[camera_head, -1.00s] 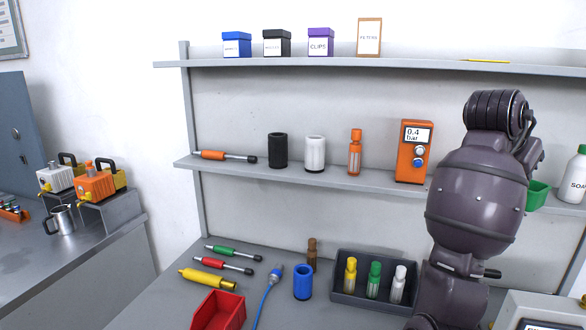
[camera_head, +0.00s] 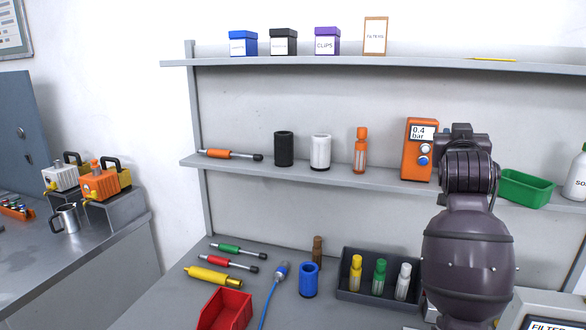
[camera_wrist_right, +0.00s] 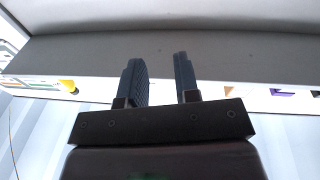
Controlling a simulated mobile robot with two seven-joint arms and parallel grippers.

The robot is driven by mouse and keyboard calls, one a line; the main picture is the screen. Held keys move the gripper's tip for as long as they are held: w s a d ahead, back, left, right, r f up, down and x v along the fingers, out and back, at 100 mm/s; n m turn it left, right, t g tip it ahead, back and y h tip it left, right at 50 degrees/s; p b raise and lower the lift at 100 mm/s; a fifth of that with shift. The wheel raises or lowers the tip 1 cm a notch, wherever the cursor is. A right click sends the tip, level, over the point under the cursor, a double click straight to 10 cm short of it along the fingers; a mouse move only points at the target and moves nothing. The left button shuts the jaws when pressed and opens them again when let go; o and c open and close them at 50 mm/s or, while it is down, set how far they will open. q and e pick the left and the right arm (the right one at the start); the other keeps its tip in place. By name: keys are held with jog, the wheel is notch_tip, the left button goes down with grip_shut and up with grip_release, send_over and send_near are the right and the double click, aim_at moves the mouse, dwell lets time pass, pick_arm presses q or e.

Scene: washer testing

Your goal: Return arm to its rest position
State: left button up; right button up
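My right arm stands upright at the right of the head view, in front of the shelving. Its gripper cannot be made out there. In the right wrist view my right gripper (camera_wrist_right: 160,80) shows two dark fingers with a clear gap between them and nothing in the gap. It points at a pale grey surface. My left gripper is not in view.
An orange gauge box (camera_head: 418,150) and a green bin (camera_head: 525,188) sit on the middle shelf (camera_head: 220,164) close to my right arm. A dark tray (camera_head: 345,285) with several small bottles, a blue cup (camera_head: 309,280) and a red bin (camera_head: 228,312) are on the bench.

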jog(key=s+a+f+n+y, duration=0.2)
jog(key=s+f, duration=0.1)
jog(key=f, duration=0.7)
jog(key=s+a+f+n+y, duration=0.2)
jog(key=s+f+y, duration=0.1)
jog(key=f, duration=0.6)
jog(key=s+a+f+n+y, duration=0.2)
jog(key=s+f, duration=0.1)
jog(key=f, duration=0.7)
jog(key=s+f+m+g, duration=0.1)
jog(key=s+f+g, duration=0.5)
jog(key=s+f, duration=1.9)
jog(key=shift+s+d+f+y+b, duration=0.25)
jog(key=shift+s+b, duration=0.2)
jog(key=shift+s, duration=0.25)
jog(key=shift+s, duration=0.1)
